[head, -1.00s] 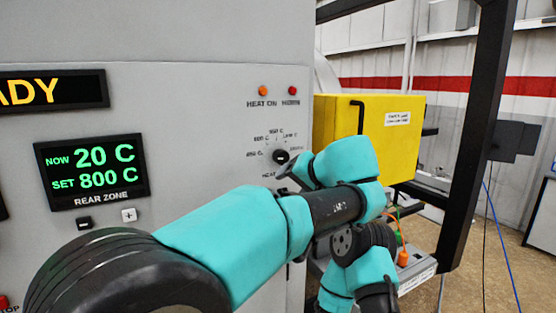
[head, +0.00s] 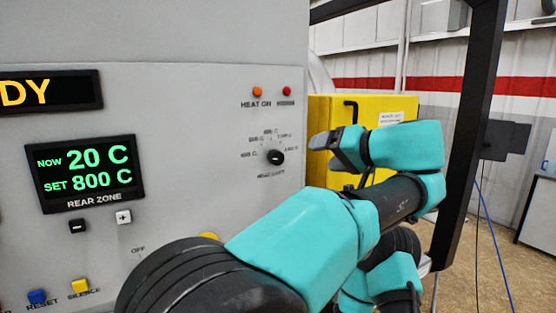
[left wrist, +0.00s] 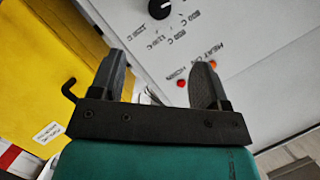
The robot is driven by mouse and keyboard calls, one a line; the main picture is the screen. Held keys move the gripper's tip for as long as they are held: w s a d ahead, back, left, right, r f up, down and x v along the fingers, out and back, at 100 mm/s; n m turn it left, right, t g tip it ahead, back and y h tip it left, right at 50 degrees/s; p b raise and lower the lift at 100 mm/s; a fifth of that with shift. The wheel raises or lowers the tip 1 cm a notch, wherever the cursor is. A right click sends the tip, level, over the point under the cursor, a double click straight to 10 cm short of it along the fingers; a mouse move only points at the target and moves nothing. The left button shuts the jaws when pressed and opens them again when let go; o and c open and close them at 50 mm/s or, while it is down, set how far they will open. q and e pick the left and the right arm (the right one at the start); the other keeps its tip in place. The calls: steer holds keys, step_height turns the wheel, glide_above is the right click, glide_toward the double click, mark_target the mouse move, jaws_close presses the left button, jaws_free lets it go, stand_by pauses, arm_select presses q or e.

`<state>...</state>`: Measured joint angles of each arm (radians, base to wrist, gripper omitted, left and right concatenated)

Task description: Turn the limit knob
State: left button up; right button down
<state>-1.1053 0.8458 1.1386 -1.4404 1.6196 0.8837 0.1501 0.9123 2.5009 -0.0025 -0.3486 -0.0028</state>
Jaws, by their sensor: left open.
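The limit knob (head: 275,157) is a small black knob on the grey furnace panel, ringed by printed temperature marks. In the left wrist view the knob (left wrist: 160,9) sits at the top edge, partly cut off, beyond the fingers. My left gripper (head: 335,148) is to the right of the knob in the head view, apart from it. In the left wrist view its two dark fingers (left wrist: 160,72) stand apart with nothing held between them. My right gripper is not in view.
A yellow box (head: 390,112) with a black handle (head: 351,112) stands right of the panel, behind my gripper. An orange lamp (head: 257,91) and a red lamp (head: 287,91) sit above the knob. A display (head: 86,172) reads 20 C and 800 C. A black frame post (head: 470,130) stands at right.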

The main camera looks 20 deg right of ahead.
mark_target(279, 159)
arm_select(q)
steer(key=x, duration=1.6)
steer(key=shift+w+f, duration=0.15)
steer(key=c, duration=0.9)
